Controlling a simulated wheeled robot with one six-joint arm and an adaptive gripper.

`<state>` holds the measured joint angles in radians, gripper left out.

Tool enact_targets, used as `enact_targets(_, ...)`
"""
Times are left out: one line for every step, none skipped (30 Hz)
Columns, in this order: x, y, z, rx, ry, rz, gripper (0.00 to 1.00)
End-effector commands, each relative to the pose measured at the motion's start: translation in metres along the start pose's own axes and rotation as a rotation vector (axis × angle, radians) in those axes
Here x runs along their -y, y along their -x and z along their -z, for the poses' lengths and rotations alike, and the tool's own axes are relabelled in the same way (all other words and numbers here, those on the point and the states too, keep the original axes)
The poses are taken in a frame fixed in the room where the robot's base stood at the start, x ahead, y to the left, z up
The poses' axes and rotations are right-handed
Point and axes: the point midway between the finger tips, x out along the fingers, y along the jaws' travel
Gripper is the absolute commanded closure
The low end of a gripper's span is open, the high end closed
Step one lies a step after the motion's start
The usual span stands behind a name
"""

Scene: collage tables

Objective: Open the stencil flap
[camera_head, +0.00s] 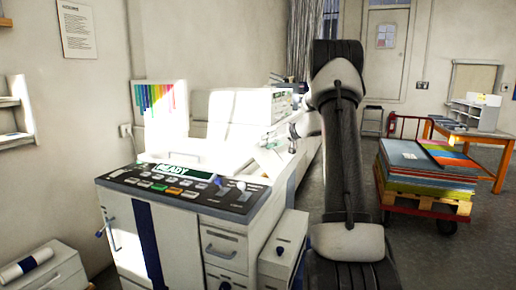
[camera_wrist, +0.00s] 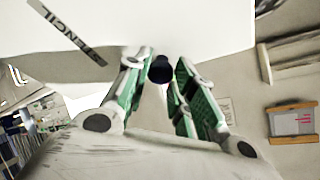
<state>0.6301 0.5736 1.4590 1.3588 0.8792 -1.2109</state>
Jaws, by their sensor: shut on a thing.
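The stencil flap shows in the wrist view as a broad white panel (camera_wrist: 205,25). A dark strip label (camera_wrist: 68,35) on it reads partly as "ENCIL". A dark blue round knob (camera_wrist: 160,70) sits at the panel's lower edge. My gripper (camera_wrist: 161,73) has its green-padded fingers closed on either side of this knob. In the head view, my gripper (camera_head: 293,132) is small beside the white machine (camera_head: 190,225), behind its control panel. The flap's outline and angle are hard to tell there because of bright glare.
The machine's control panel (camera_head: 185,186) shows "READY". A drawer unit (camera_head: 285,245) stands at its right. A pallet cart with coloured sheets (camera_head: 425,165) and an orange table (camera_head: 470,135) are farther right. Grey floor is clear between arm and cart.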

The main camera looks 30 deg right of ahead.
Motion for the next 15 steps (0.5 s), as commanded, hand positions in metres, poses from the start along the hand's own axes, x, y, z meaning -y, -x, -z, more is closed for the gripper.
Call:
enact_targets(-0.007, 0.009, 0.002, -0.035, -0.017, 0.024, 1.0)
enact_targets(-0.009, 0.013, 0.003, -0.055, -0.025, 0.043, 1.0)
enact_targets(-0.011, 0.018, 0.004, -0.081, -0.035, 0.068, 1.0)
enact_targets(-0.014, 0.022, 0.004, -0.102, -0.043, 0.087, 1.0)
enact_targets(-0.015, 0.026, 0.004, -0.122, -0.051, 0.106, 1.0)
enact_targets(-0.017, 0.031, 0.004, -0.148, -0.061, 0.131, 1.0)
enact_targets(-0.019, 0.035, 0.004, -0.169, -0.068, 0.149, 1.0)
enact_targets(-0.021, 0.039, 0.004, -0.19, -0.077, 0.168, 1.0)
enact_targets(-0.023, 0.043, 0.004, -0.216, -0.087, 0.193, 1.0)
enact_targets(-0.025, 0.047, 0.003, -0.236, -0.095, 0.211, 1.0)
enact_targets(-0.027, 0.051, 0.003, -0.256, -0.102, 0.23, 1.0)
enact_targets(-0.029, 0.056, 0.002, -0.282, -0.111, 0.254, 1.0)
enact_targets(-0.031, 0.059, 0.001, -0.301, -0.119, 0.272, 1.0)
enact_targets(-0.033, 0.062, 0.0, -0.32, -0.126, 0.29, 1.0)
enact_targets(-0.035, 0.066, -0.001, -0.344, -0.135, 0.313, 1.0)
